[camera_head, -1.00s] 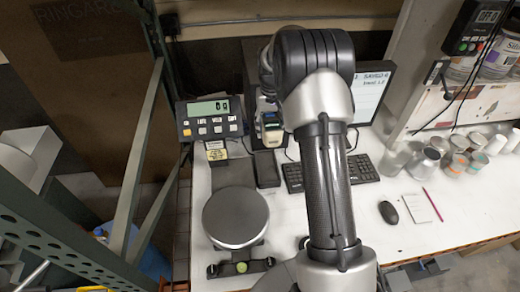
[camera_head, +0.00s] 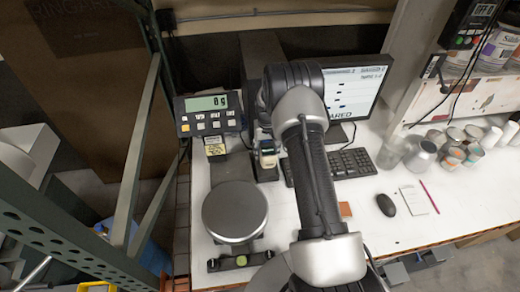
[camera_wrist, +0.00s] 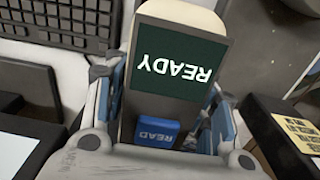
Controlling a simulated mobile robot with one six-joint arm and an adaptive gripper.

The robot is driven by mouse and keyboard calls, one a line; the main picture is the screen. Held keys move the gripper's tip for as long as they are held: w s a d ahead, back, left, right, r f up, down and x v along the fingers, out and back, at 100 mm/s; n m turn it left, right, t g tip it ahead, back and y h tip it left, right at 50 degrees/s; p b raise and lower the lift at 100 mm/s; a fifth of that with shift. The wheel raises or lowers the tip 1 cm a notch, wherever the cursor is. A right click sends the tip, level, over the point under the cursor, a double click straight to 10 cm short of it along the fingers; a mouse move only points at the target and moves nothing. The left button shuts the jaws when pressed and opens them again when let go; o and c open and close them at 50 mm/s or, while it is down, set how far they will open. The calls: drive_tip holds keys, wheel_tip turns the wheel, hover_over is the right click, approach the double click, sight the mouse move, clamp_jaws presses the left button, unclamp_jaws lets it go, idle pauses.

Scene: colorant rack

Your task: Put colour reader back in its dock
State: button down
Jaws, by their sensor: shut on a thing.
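The colour reader (camera_wrist: 181,59) is a pale handheld device with a dark READY screen and a blue READ button. My gripper (camera_wrist: 162,88) is shut on its sides in the wrist view, a finger at each edge. In the head view the reader (camera_head: 268,158) shows just left of my arm, with my gripper (camera_head: 264,137) partly hidden behind the wrist. A dark upright block (camera_head: 267,175), which looks like the dock, is directly below the reader's lower end. I cannot tell whether they touch or whether the reader is seated.
A scale with a round plate (camera_head: 235,211) and a display (camera_head: 208,113) stands to the left. A keyboard (camera_head: 350,163) and a monitor (camera_head: 352,88) are to the right. The white bench front is mostly clear.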

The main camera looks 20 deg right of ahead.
wheel_tip(320, 180, down, 3)
drive_tip(key=shift+f, duration=0.4)
drive_tip(key=shift+w+f+b, duration=0.1)
drive_tip(key=shift+f+b, duration=0.3)
drive_tip(key=c, duration=0.7)
unclamp_jaws()
